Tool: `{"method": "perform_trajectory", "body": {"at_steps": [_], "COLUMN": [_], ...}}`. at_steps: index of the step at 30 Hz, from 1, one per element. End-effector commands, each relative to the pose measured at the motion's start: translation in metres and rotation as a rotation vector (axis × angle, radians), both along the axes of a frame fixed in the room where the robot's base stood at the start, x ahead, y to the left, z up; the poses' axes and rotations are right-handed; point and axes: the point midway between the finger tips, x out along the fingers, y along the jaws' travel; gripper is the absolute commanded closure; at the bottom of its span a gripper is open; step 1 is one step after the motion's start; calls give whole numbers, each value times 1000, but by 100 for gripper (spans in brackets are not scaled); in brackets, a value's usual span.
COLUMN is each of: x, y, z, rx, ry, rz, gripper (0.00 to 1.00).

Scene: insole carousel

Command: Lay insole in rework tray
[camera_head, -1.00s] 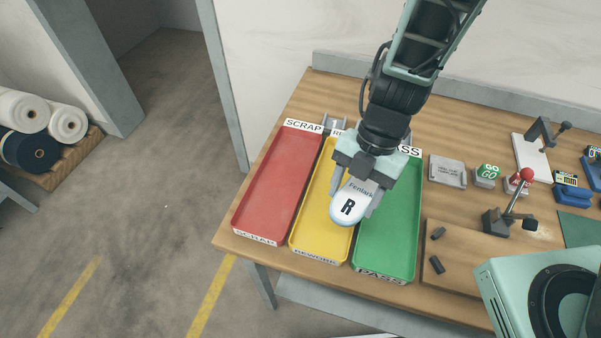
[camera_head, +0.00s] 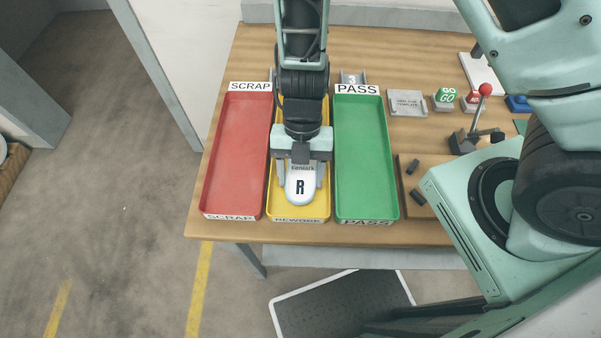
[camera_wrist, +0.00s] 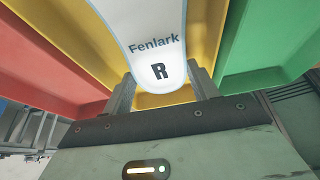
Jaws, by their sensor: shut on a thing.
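The insole (camera_head: 300,187) is white with a rounded end, a black R and the word Fenlark. My gripper (camera_head: 300,178) is shut on it and holds it over the yellow rework tray (camera_head: 286,212). In the wrist view the insole (camera_wrist: 158,45) sits between the two fingers of my gripper (camera_wrist: 163,88), with yellow tray walls on both sides. The head view does not clearly show whether the insole touches the tray floor. My arm hides the far part of the rework tray.
The empty red scrap tray (camera_head: 235,155) lies to the left and the empty green pass tray (camera_head: 365,160) to the right. A grey template block (camera_head: 407,103), a green GO block (camera_head: 445,99) and a red-knobbed lever (camera_head: 484,90) stand farther right.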

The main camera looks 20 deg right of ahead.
Motion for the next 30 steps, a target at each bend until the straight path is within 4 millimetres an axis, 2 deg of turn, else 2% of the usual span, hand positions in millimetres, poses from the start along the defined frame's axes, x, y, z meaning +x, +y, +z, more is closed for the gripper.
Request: {"method": "perform_trajectory", "body": {"at_steps": [11, 12, 13, 23, 26, 30], "x": [0, 0, 0, 0, 4, 13], "y": [0, 0, 0, 0, -1, -4], "z": [-6, -6, -6, -2, 7, 32], "rx": [0, 1, 1, 1, 2, 2], "ry": [0, 0, 0, -1, -5, -6], "rz": [0, 0, 0, 1, 1, 3], "gripper": [63, 36, 32, 32, 32, 32]}}
